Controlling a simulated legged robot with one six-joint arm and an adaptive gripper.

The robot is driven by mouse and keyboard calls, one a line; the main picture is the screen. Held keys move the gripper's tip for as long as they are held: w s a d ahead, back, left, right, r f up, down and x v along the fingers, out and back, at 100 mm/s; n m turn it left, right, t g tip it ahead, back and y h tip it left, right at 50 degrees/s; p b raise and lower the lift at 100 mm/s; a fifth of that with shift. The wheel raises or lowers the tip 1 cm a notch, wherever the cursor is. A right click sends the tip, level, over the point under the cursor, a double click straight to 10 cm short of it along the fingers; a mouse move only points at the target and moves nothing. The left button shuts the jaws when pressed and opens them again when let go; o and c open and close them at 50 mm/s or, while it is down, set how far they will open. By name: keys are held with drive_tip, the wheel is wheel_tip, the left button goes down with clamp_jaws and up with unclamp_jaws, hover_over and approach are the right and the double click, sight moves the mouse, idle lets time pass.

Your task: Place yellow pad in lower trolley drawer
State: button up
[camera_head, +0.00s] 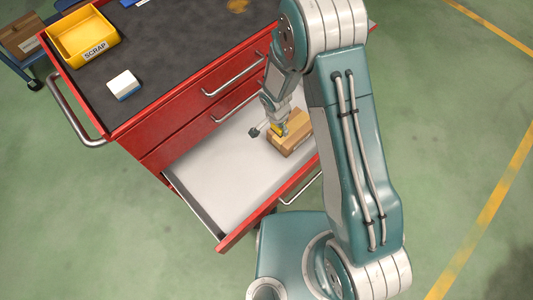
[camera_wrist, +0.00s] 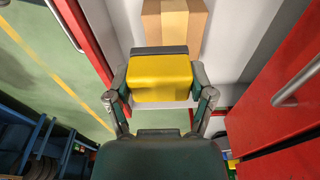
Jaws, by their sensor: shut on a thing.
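The yellow pad (camera_wrist: 160,78), a block with a grey strip along one edge, sits between the two fingers of my gripper (camera_wrist: 160,88) in the wrist view. My gripper is shut on it. In the head view the gripper (camera_head: 279,124) is over the open lower drawer (camera_head: 215,175) of the red trolley (camera_head: 185,120), and only a sliver of the yellow pad (camera_head: 277,130) shows. The drawer has a pale, mostly bare floor. Whether the pad touches the floor cannot be told.
A cardboard box (camera_head: 297,133) stands in the drawer beside my gripper; it also shows beyond the pad in the wrist view (camera_wrist: 175,25). A yellow SCRAP bin (camera_head: 84,40) and a white-and-blue block (camera_head: 124,85) are on the trolley top. The drawer's left part is free.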

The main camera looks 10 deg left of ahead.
drive_tip(key=s+a+f+m, duration=0.4)
drive_tip(key=s+a+f, duration=0.4)
drive_tip(key=s, duration=0.4)
hover_over(251, 150)
drive_tip(key=f, duration=1)
drive_tip(key=shift+s+a+f, duration=0.15)
drive_tip(key=shift+a, duration=0.05)
drive_tip(key=shift+a+f, duration=0.1)
drive_tip(key=shift+f, duration=1.55)
drive_tip(key=o, duration=1.2)
drive_tip(key=r, duration=0.8)
drive_tip(key=a+r, duration=0.1)
drive_tip(key=r, duration=0.3)
drive_tip(key=shift+s+a, duration=0.1)
drive_tip(key=shift+s, duration=0.15)
